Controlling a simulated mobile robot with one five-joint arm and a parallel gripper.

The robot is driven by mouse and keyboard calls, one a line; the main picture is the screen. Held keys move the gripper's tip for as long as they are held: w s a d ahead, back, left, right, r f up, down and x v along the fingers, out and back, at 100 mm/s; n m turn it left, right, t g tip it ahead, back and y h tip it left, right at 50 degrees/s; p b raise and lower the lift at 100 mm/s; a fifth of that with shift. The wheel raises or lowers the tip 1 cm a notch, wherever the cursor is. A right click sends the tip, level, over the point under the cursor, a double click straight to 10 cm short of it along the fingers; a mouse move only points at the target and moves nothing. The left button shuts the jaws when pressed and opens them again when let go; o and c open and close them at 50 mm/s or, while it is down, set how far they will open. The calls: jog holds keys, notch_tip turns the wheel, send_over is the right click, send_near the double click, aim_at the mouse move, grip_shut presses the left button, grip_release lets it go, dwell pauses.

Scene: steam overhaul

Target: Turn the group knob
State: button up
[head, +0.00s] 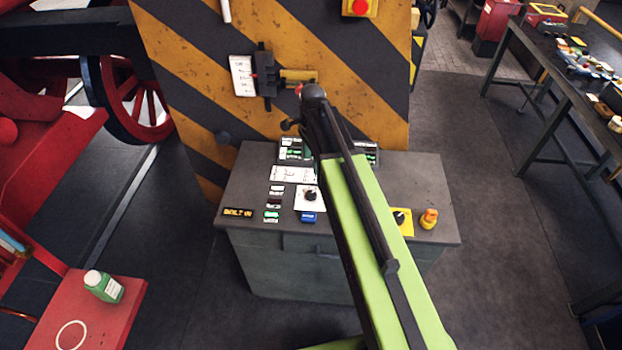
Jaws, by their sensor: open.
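A grey control desk (240,185) stands in front of me in the head view. A black knob (310,194) sits on a white plate on its top, just left of my arm. Another black knob (399,217) sits on a yellow plate, right of my arm. Their labels are too small to read, so I cannot tell which is the group knob. My lime-green arm reaches across the desk. My gripper (291,124) is small and partly hidden at its far end, open, above the desk's back edge and apart from both knobs.
A yellow-black striped panel (205,65) rises behind the desk. An orange knob-like piece (429,218) stands at the desk's right corner. The floor right of the desk is clear up to a workbench (548,62).

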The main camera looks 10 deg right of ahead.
aim_at(311, 193)
jog(key=shift+m, duration=0.4)
jog(key=f+b, duration=0.5)
jog(key=b, duration=0.1)
jog(key=f+b, duration=1.2)
jog(key=shift+w+a, duration=0.1)
jog(key=shift+w, duration=0.2)
grip_shut()
